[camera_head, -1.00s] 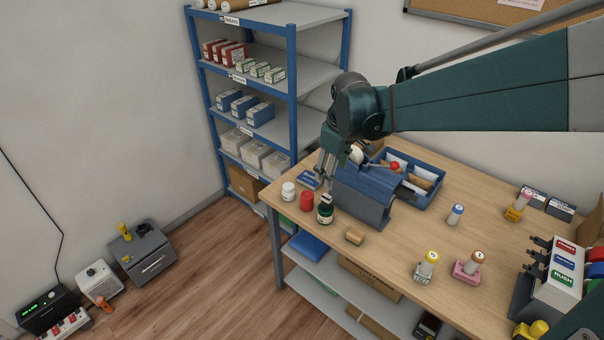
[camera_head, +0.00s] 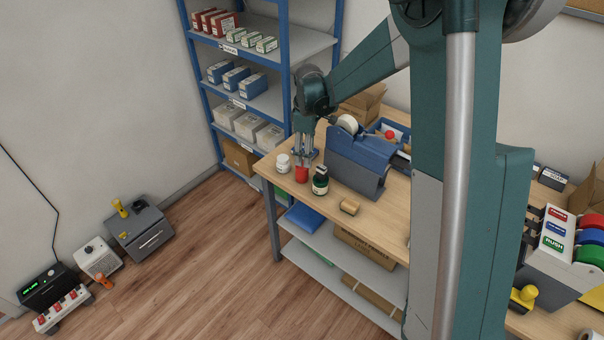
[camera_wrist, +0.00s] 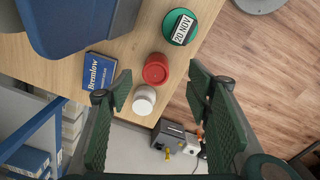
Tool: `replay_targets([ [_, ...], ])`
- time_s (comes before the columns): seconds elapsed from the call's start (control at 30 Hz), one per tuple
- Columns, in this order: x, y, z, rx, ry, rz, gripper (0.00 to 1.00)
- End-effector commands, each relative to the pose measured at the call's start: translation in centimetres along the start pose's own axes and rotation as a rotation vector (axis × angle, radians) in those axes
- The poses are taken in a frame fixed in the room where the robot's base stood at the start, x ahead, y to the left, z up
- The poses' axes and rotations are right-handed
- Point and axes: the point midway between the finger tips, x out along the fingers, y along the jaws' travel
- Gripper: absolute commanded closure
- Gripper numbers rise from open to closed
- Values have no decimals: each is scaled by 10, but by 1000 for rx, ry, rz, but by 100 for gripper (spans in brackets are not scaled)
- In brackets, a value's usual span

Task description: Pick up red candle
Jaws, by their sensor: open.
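The red candle (camera_head: 301,174) is a small red cylinder near the left end of the wooden counter (camera_head: 375,217). My gripper (camera_head: 305,156) points down just above and behind the candle. In the wrist view the red candle (camera_wrist: 155,69) shows its round top, ahead of the open fingers (camera_wrist: 162,98) and nearer the left one. Contact with the candle cannot be seen.
A blue tape dispenser (camera_head: 358,160) stands right of the bottle. A blue Bromlow box (camera_wrist: 98,73) lies beside the candle. The shelf rack (camera_head: 285,90) stands behind the counter's left end.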

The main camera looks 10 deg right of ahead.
Motion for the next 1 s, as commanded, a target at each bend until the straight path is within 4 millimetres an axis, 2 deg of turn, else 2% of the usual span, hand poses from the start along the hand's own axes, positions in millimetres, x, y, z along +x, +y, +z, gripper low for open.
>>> replay_targets([
  [0.1, 20, 6, -8, -37, -9, -17, 50],
  [0.3, 38, 11, -15, -74, -18, -32, 50],
  [0.77, 41, 11, -16, -82, -19, -36, 50],
  [1.0, 57, 11, -16, -81, -19, -36, 50],
])
